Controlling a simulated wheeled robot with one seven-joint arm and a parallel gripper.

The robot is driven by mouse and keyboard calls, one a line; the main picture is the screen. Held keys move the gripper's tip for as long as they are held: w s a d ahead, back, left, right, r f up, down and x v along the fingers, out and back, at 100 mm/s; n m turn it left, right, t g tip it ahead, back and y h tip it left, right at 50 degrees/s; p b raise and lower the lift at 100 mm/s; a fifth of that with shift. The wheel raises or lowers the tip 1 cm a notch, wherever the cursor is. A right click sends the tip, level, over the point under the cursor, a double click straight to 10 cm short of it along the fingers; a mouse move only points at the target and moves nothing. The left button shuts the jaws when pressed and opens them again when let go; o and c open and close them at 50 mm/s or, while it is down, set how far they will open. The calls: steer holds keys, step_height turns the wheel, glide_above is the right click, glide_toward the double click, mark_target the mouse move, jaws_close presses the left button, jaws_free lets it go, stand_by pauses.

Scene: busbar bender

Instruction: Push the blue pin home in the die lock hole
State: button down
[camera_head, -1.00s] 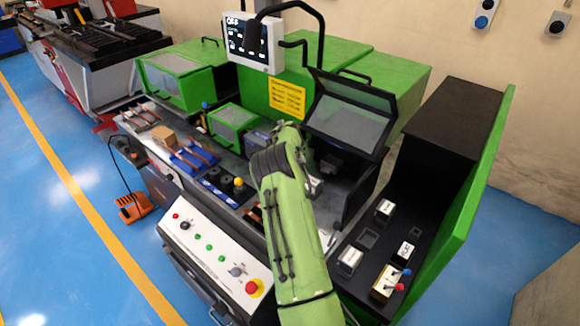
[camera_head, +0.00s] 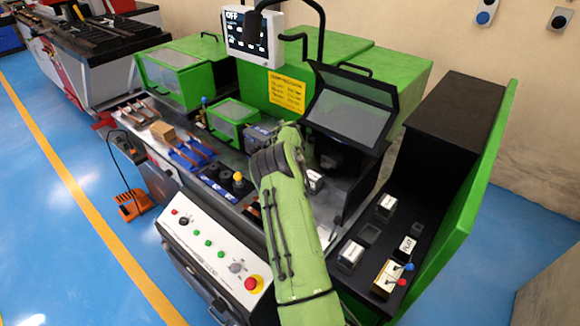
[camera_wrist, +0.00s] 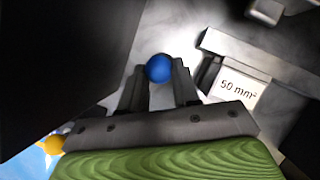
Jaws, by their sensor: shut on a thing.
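The blue pin shows in the wrist view as a round blue knob (camera_wrist: 159,68) between the fingertips of my gripper (camera_wrist: 158,80). My gripper is shut on it. The pin's shank and the lock hole are hidden below the knob, so I cannot tell how deep the pin sits. A die with a white "50 mm²" label (camera_wrist: 238,89) is just right of the fingers. In the head view my green arm covers the gripper and the pin; a white-labelled block (camera_head: 314,181) shows just right of my wrist.
A dark panel (camera_wrist: 65,65) fills the wrist view's left side. In the head view, the raised clear guard (camera_head: 350,110) stands behind my arm. Labelled dies and a block with red and blue knobs (camera_head: 391,278) lie on the right shelf. The control panel (camera_head: 210,245) is at front left.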

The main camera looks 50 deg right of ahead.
steer(key=shift+f, duration=0.2)
steer(key=c, duration=0.7)
jaws_free()
steer(key=shift+c, duration=0.2)
steer(key=shift+r, duration=0.15)
steer(key=p+v, duration=0.1)
steer(key=v, duration=1.4)
steer(key=shift+s+a+r, duration=0.15)
steer(key=shift+a+r, duration=0.05)
steer(key=shift+a, duration=0.05)
